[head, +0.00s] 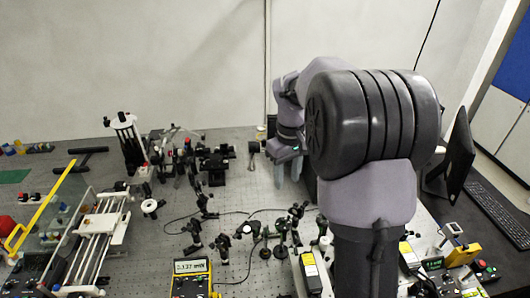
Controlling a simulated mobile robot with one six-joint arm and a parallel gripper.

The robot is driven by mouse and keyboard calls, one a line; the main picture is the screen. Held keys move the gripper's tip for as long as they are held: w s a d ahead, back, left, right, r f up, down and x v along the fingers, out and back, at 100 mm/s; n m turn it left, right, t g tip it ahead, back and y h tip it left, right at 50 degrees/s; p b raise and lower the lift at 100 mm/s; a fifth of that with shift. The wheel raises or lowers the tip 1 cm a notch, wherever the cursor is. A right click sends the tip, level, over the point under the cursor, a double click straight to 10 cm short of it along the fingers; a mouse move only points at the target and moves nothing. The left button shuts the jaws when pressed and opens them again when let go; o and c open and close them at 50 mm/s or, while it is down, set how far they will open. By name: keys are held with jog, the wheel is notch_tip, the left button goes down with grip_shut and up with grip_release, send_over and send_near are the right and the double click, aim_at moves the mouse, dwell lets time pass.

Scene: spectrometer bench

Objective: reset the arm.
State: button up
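My arm rises at the right of the head view and reaches over the back of the bench (240,222). My gripper (288,176) points down above the rear middle of the bench. Its two fingers look apart with nothing seen between them. Part of the gripper and the bench behind it are hidden by my own arm.
Several black optic mounts (222,245) stand on the bench below. A yellow meter (192,278) is at the front. A rail stage (102,240) and yellow-handled panel (40,210) are at left. A monitor (459,155) and keyboard (500,210) are at right.

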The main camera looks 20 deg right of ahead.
jog(key=s+a+f+m+t+y+b, duration=0.1)
jog(key=s+a+f+m+t+b, duration=0.2)
jog(key=s+a+f+b, duration=0.4)
jog(key=s+a+f+m+t+y+b, duration=0.1)
jog(key=s+a+f+m+t+b, duration=0.1)
jog(key=s+a+f+b, duration=0.5)
jog(key=s+a+m+b, duration=0.1)
jog(key=s+a+b, duration=0.3)
jog(key=s+b, duration=0.5)
jog(key=shift+a+f+t, duration=0.15)
jog(key=shift+f+t, duration=0.05)
jog(key=shift+t, duration=0.2)
